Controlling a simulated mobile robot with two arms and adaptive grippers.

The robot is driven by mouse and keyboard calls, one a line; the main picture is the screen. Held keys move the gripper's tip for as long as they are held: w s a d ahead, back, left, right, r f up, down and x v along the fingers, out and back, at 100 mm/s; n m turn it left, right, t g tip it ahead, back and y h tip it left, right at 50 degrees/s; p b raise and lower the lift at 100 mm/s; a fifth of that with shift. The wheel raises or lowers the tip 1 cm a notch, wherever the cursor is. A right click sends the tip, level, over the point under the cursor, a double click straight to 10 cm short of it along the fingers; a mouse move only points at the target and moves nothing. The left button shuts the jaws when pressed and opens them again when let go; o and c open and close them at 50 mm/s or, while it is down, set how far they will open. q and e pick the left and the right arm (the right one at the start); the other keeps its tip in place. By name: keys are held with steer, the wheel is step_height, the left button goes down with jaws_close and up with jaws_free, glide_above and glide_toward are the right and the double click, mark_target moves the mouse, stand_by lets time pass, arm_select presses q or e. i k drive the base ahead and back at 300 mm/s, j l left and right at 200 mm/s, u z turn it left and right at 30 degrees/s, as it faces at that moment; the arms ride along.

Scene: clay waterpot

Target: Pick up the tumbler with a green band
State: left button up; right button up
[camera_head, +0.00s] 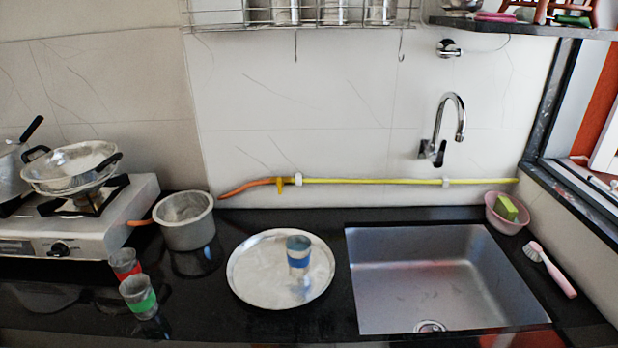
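The tumbler with a green band (138,296) is a steel cup standing upright on the black counter, front left. A tumbler with a red band (125,264) stands just behind it and slightly to its left. A tumbler with a blue band (298,254) stands on a round steel plate (244,284) in the middle of the counter. Neither of my grippers shows in the head view.
A gas stove (92,236) with a pan (70,167) is at the left. A steel pot (186,222) stands behind the tumblers. A sink (430,285) is at the right, with a pink bowl (505,222) and a brush (552,270) beside it. Bare counter lies between the green-banded tumbler and the plate.

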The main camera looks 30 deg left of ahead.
mark_target(136, 290)
steer(key=u, duration=0.4)
steer(key=j+u, duration=0.15)
steer(key=u, duration=1.05)
steer(key=i+j+u, duration=0.1)
steer(key=u, duration=0.3)
steer(key=j+z, duration=0.15)
steer(key=z, duration=0.3)
steer(key=j+z, duration=0.2)
steer(key=z, duration=0.25)
steer(key=j+z, duration=0.2)
steer(key=z, duration=0.3)
